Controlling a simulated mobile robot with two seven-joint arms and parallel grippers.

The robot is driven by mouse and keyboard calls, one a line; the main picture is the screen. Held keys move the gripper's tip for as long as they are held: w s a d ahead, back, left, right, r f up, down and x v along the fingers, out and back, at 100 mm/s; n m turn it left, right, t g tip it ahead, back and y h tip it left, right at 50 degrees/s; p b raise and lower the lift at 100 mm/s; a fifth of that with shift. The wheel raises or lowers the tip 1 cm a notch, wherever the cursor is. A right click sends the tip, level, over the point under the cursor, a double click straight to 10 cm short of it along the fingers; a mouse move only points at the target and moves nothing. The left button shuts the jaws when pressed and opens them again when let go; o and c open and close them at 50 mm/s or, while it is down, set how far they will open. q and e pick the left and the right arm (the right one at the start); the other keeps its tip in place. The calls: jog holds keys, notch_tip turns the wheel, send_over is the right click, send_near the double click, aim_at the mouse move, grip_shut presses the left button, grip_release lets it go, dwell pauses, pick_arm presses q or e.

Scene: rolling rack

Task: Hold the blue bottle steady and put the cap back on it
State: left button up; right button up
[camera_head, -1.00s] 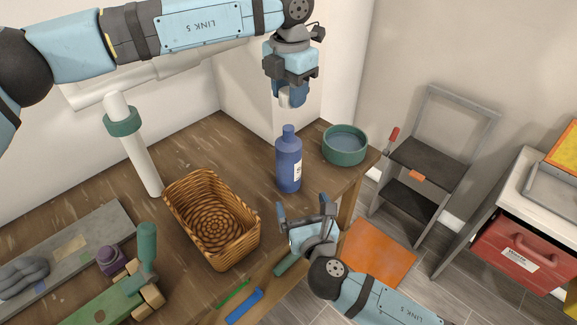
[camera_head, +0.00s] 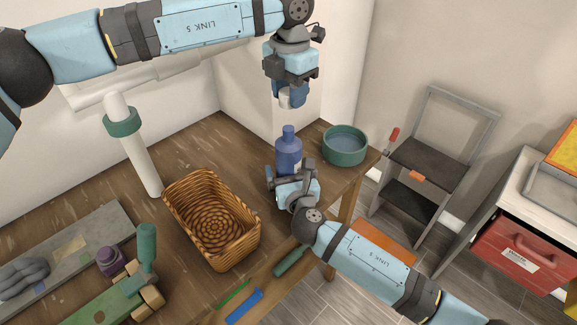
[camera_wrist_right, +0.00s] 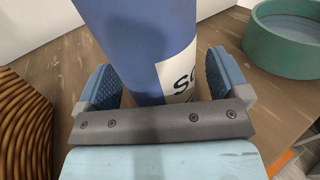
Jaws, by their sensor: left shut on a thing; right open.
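The blue bottle (camera_head: 288,150) stands upright on the wooden table, with its bare blue neck on top. My right gripper (camera_head: 290,173) is open at the bottle's lower body. In the right wrist view the blue bottle (camera_wrist_right: 138,45), with a white label, stands between the two blue finger pads. My left gripper (camera_head: 290,97) is shut on a small whitish thing, which seems to be the cap (camera_head: 285,100). It hangs above the bottle, apart from the neck. The fingers hide part of the cap.
A wicker basket (camera_head: 183,213) stands left of the bottle. A green round bowl (camera_head: 344,157) is close on its right, near the table's edge. A white post with a green ring (camera_head: 123,123) rises at the back left. Tools lie at the front.

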aim_at(289, 127)
jog(key=c, duration=1.3)
pick_arm(q)
jog(key=shift+f, duration=2.5)
pick_arm(e)
jog(key=shift+c, duration=0.2)
pick_arm(q)
jog(key=shift+f, duration=0.9)
jog(key=shift+f, duration=0.5)
